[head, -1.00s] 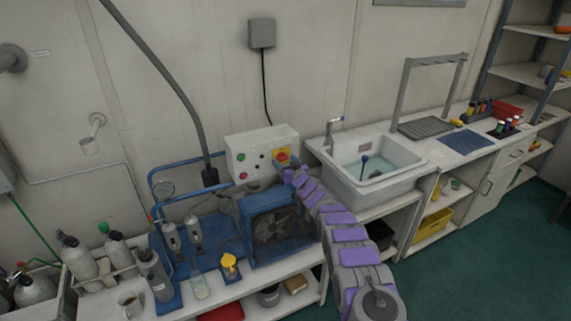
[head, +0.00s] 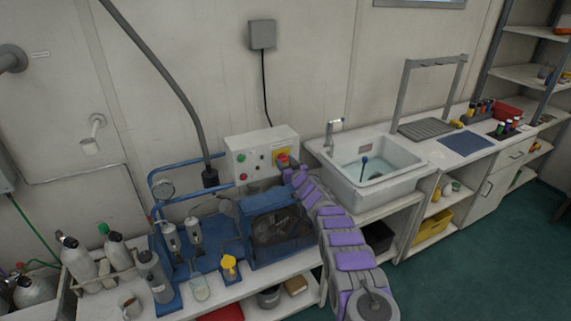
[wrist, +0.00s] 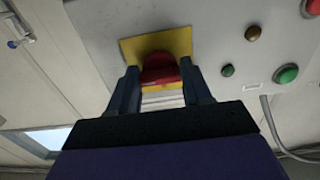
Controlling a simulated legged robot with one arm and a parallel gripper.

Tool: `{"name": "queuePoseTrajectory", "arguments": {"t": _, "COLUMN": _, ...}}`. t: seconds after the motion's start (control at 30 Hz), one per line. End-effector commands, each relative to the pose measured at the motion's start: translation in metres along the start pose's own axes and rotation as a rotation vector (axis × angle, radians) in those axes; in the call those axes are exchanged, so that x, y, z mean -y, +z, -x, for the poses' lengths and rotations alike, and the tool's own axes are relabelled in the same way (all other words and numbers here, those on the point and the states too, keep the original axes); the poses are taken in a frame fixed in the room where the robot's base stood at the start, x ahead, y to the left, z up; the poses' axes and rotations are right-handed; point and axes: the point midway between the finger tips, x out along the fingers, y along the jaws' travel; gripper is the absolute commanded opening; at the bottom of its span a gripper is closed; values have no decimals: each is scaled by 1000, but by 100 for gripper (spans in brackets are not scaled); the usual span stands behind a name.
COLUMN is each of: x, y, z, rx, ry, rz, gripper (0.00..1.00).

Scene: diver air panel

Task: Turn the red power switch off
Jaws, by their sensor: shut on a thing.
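The red power switch (wrist: 160,68) sits on a yellow plate (wrist: 150,46) on the front of a pale control box (head: 245,158). In the head view the red switch (head: 282,157) shows at the box's right side, just above my gripper (head: 287,170). In the wrist view my gripper (wrist: 160,76) has one finger on each side of the red knob and is shut on it. The fingers hide the knob's sides, and I cannot tell its exact turn angle.
Green, red and dark buttons (wrist: 287,74) sit beside the switch on the box. A blue-framed compressor (head: 275,225) stands below the box. A sink (head: 375,165) is close on the right. Small bottles and cylinders (head: 155,275) stand at the left.

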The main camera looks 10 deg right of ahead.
Motion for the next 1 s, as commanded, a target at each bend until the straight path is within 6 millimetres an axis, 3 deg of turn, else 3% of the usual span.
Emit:
{"name": "queuePoseTrajectory", "arguments": {"t": 0.2, "x": -1, "y": 0, "z": 0, "rx": 0, "ry": 2, "rz": 0, "gripper": 18}}
{"name": "queuePoseTrajectory", "arguments": {"t": 0.57, "x": -2, "y": 0, "z": 0, "rx": 1, "ry": 3, "rz": 72, "gripper": 18}}
{"name": "queuePoseTrajectory", "arguments": {"t": 1.0, "x": -1, "y": 1, "z": 0, "rx": 2, "ry": 2, "rz": 430, "gripper": 18}}
